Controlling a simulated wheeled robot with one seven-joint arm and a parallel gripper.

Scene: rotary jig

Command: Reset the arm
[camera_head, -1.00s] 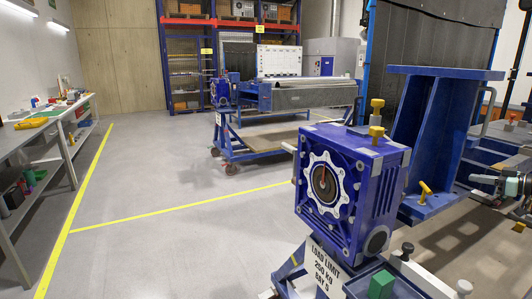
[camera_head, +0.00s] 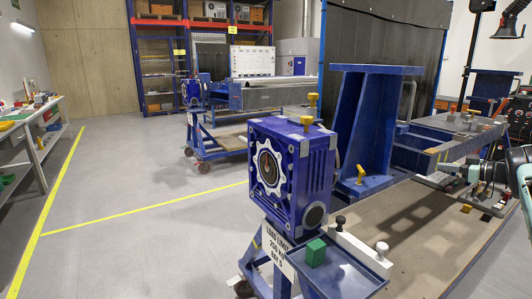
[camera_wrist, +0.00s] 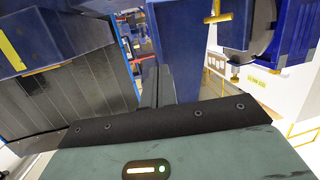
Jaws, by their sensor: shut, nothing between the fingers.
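My arm reaches in from the right edge of the head view, with my gripper (camera_head: 447,168) pointing left above the workbench, near the upright blue bracket. In the wrist view the dark fingers of my gripper (camera_wrist: 158,80) stand together, shut and empty, beyond the grey-green gripper body. The rotary jig (camera_head: 285,170), a blue box with a silver toothed ring and a dark hub, stands front centre, clear of my gripper. The large blue bracket (camera_head: 362,125) stands upright on the workbench (camera_head: 425,235). Much of my arm is outside the head view.
Grey fixtures (camera_head: 478,190) lie below my gripper. Another blue trolley (camera_head: 215,145) stands behind. The grey floor (camera_head: 140,180) on the left is open.

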